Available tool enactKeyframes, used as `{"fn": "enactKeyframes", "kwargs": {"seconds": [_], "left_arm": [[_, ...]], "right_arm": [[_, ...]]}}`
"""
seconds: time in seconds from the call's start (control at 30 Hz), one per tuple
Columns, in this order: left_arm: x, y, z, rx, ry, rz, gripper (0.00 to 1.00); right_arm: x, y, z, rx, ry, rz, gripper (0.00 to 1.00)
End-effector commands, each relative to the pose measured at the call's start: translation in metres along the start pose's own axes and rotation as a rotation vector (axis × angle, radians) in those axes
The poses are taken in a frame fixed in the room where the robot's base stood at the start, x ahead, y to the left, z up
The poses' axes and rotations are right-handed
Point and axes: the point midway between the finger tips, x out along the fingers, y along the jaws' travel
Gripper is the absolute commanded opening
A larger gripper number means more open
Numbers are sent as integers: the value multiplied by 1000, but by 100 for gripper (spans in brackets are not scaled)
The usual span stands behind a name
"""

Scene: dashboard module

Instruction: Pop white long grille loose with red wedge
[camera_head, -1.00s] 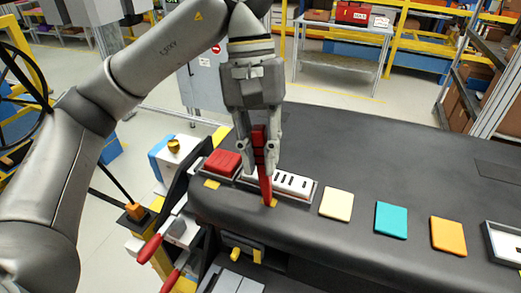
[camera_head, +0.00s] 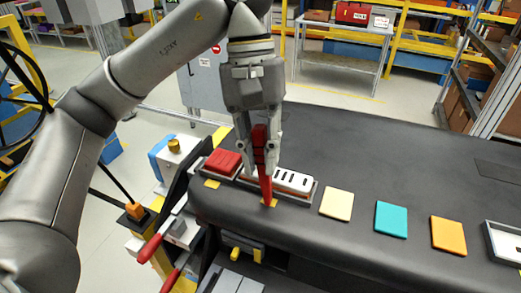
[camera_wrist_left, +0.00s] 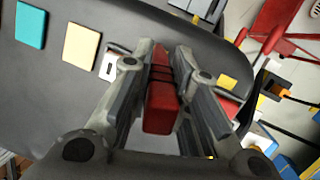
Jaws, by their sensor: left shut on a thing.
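My left gripper (camera_head: 262,165) points down and is shut on the red wedge (camera_head: 264,183). The wedge's tip reaches down to a yellow mark (camera_head: 269,203) at the near edge of the grey tray. The white long grille (camera_head: 294,181), with dark slots, lies in the tray; the wedge and fingers hide part of it. It looks slightly raised above the tray rim. In the left wrist view the wedge (camera_wrist_left: 160,105) sits between the fingers and a bit of the grille (camera_wrist_left: 108,66) shows beside them. My right gripper is not in view.
Cream (camera_head: 336,204), teal (camera_head: 391,220) and orange (camera_head: 448,235) tiles lie to the right on the dark dashboard (camera_head: 400,160). A framed tray (camera_head: 504,242) stands at the right edge. Red-handled levers (camera_head: 150,247) are at lower left.

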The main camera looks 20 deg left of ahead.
Motion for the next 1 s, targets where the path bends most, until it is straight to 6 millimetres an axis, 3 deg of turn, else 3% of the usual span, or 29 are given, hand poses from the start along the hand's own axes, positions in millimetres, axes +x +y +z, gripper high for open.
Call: {"fn": "enactKeyframes", "kwargs": {"seconds": [0.17, 1.0], "left_arm": [[-5, 0, 1, -3, -3, -6, 0], [-68, 10, 18, 0, -1, -2, 0]], "right_arm": [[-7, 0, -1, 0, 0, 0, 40], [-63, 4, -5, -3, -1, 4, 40]]}}
